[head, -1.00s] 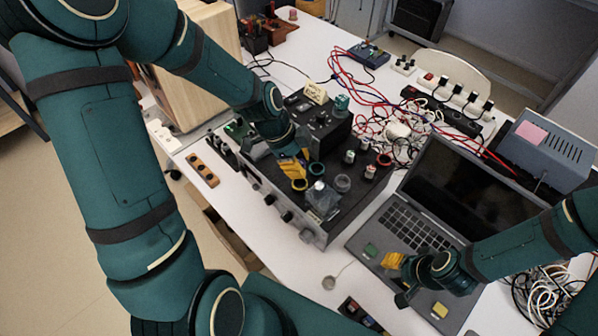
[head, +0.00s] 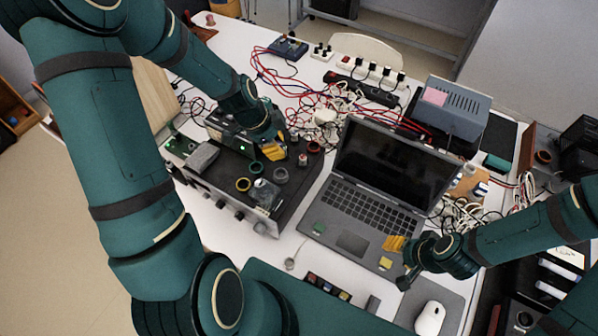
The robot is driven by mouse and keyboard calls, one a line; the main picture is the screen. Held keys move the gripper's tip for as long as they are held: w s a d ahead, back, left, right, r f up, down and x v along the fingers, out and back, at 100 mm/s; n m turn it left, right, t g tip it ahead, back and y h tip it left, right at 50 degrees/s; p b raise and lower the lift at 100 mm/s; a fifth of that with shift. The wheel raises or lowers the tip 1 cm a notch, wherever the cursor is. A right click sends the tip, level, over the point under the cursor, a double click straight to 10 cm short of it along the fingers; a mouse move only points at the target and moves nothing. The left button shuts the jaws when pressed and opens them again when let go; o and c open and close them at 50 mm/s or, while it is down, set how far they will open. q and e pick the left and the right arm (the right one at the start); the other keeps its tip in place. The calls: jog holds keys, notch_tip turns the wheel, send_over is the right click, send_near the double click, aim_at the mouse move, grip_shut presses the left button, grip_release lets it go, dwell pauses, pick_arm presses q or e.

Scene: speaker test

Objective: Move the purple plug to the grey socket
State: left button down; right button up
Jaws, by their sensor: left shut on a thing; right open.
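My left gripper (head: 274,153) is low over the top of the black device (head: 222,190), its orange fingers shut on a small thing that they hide. No purple shows elsewhere, so I take it as the purple plug. The grey socket (head: 281,175), a dark grey ring on the device's top, lies empty just below the fingers in the picture. A teal ring (head: 256,167) and a yellow ring (head: 242,184) lie to its left. My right gripper (head: 399,262) is open and empty by the laptop's front right corner.
A red and white plug (head: 302,160) and a red ring (head: 314,147) are right of the grey socket. A clear box (head: 265,193) sits at the device's front. The open laptop (head: 352,205) stands to the right; tangled cables (head: 300,118) lie behind. A mouse (head: 430,318) is at front right.

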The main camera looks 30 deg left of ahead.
aim_at(285, 176)
pick_arm(q)
notch_tip(285, 176, down, 10)
jog(key=shift+w+f, duration=0.1)
dwell(0.4)
jog(key=shift+f+b, duration=0.3)
jog(key=shift+b, duration=0.15)
jog(key=c, duration=0.9)
grip_release()
jog(key=shift+r, duration=0.15)
